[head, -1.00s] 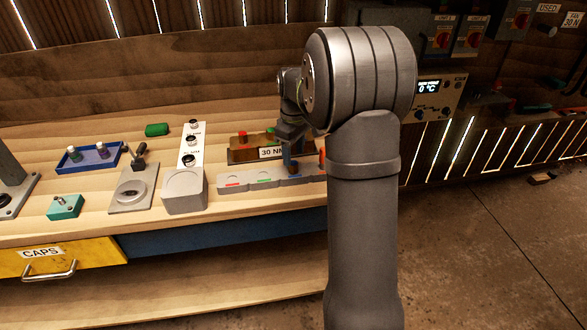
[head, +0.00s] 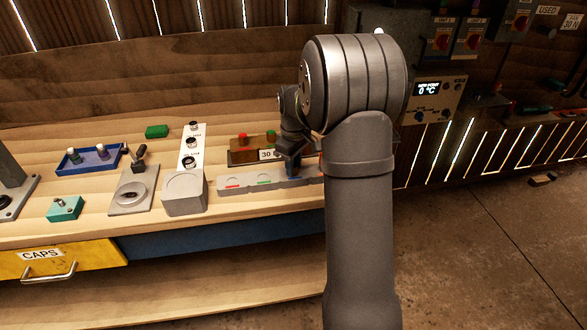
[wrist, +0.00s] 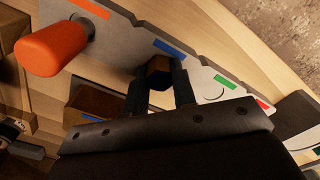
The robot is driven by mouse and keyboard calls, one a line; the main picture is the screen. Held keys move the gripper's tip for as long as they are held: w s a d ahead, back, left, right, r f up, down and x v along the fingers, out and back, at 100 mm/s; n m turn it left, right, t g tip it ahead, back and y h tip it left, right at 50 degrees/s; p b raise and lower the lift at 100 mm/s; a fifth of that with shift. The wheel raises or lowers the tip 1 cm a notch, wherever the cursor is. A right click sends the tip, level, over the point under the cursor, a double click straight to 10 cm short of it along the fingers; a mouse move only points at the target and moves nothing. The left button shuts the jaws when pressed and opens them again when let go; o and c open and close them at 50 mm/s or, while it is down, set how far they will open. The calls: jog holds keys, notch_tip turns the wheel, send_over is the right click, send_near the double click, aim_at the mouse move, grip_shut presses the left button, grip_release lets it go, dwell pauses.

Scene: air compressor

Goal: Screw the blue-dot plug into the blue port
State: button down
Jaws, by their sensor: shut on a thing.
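My gripper (wrist: 161,75) is shut on a dark brown, hex-headed plug (wrist: 158,66) in the wrist view. The plug is upright over the blue-marked place of the pale grey strip; its lower end is hidden, so I cannot tell how deep it sits. No blue dot shows on it. The blue mark (wrist: 176,49) lies on the strip just beside the plug. In the head view my gripper (head: 290,166) is low over the right part of the grey strip (head: 233,182), partly behind my arm.
An orange cylinder (wrist: 55,45) stands close by on the strip. Green (wrist: 225,82) and red marks lie to the other side. A brown block with red and green plugs (head: 242,153) stands behind the strip. A blue tray (head: 88,160) is at the left.

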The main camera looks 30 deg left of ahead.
jog(key=shift+r, duration=0.1)
notch_tip(320, 180, up, 4)
jog(key=shift+f, duration=0.1)
jog(key=w+d+r, duration=0.2)
jog(key=d+r, duration=0.5)
jog(key=d, duration=0.4)
jog(key=w+a+n, duration=0.1)
jog(key=w+a, duration=0.4)
jog(key=a, duration=0.4)
jog(key=w+a+n, duration=0.2)
jog(key=w+a, duration=0.4)
jog(key=a, duration=0.2)
jog(key=shift+a+r, duration=0.2)
jog(key=shift+a, duration=0.2)
jog(key=shift+f, duration=0.1)
jog(key=shift+f, duration=2.85)
jog(key=shift+f, duration=1.05)
